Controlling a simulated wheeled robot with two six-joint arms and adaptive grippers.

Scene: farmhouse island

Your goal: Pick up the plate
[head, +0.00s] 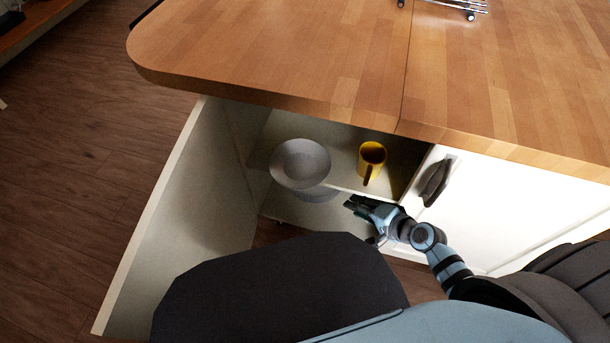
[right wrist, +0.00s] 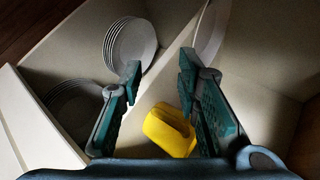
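A grey round plate or shallow bowl (head: 300,163) rests on the upper shelf of the open cabinet in the head view. Below it, part of another grey plate (head: 316,196) shows, partly hidden by the shelf and upper dish. In the right wrist view, a stack of white plates (right wrist: 130,45) stands beyond the left finger, and the edge of a plate (right wrist: 210,30) shows past the right finger. My right gripper (head: 355,204) is at the cabinet opening, right of the plates. Its fingers (right wrist: 160,68) are apart with nothing held. My left gripper is out of view.
A yellow mug (head: 371,160) stands on the upper shelf; the wrist view shows it near the right finger (right wrist: 170,130). Darker stacked dishes (right wrist: 75,105) sit at the lower left there. The open cabinet door (head: 190,200) and overhanging wooden countertop (head: 280,50) bound the opening.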

